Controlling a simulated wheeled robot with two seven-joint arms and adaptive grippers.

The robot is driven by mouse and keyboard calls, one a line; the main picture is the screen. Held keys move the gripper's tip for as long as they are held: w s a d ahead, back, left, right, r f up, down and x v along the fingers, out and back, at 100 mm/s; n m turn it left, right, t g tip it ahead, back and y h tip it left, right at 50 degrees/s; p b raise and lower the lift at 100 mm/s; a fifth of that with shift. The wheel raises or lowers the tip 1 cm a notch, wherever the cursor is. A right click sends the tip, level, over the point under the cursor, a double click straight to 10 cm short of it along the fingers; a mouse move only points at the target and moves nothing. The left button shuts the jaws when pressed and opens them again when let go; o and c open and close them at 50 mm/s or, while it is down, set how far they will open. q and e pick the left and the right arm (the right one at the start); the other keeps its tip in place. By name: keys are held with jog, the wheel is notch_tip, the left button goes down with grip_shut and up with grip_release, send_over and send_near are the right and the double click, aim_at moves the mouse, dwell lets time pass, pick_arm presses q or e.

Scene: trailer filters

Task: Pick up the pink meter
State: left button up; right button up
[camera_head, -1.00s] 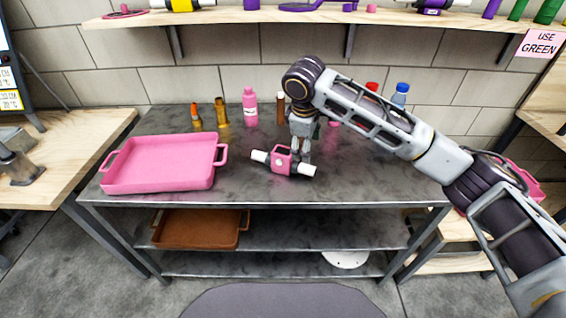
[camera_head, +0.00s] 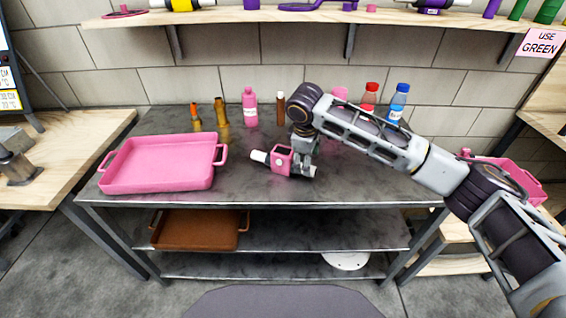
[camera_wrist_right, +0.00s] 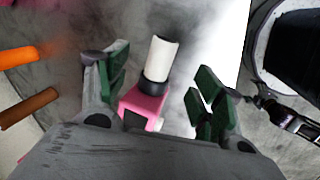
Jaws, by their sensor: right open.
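The pink meter (camera_head: 281,160), a pink block with a white tube out of each side, lies on the dark metal table (camera_head: 240,185). My right gripper (camera_head: 303,165) is down at the meter's right side, covering part of it in the head view. In the right wrist view, my right gripper (camera_wrist_right: 155,95) is open, its green finger pads apart. The meter's white tube and pink body (camera_wrist_right: 142,103) show between the fingers, with a gap to each pad. Part of the body is hidden behind the gripper's housing. My left gripper is not in view.
A pink tray (camera_head: 158,164) sits left of the meter. Several bottles, including a pink one (camera_head: 250,106) and a blue-capped one (camera_head: 397,103), stand along the table's back. A wooden shelf (camera_head: 330,16) hangs above. The table front is clear.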

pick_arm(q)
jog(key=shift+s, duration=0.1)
pick_arm(e)
jog(key=shift+w+f, duration=0.2)
jog(key=shift+f, duration=0.35)
jog(key=shift+w+f+b, duration=0.1)
jog(key=shift+f+b, duration=0.2)
jog(key=shift+f, duration=0.05)
jog(key=shift+x, duration=1.25)
jog(key=shift+w+a+f+b, duration=0.15)
jog(key=shift+f+b, duration=0.15)
jog(key=shift+f, duration=0.1)
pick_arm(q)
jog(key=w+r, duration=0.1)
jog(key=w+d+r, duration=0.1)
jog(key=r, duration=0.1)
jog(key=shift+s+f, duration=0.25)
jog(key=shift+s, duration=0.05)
pick_arm(e)
jog(key=shift+c, duration=0.4)
jog(key=c, duration=1.2)
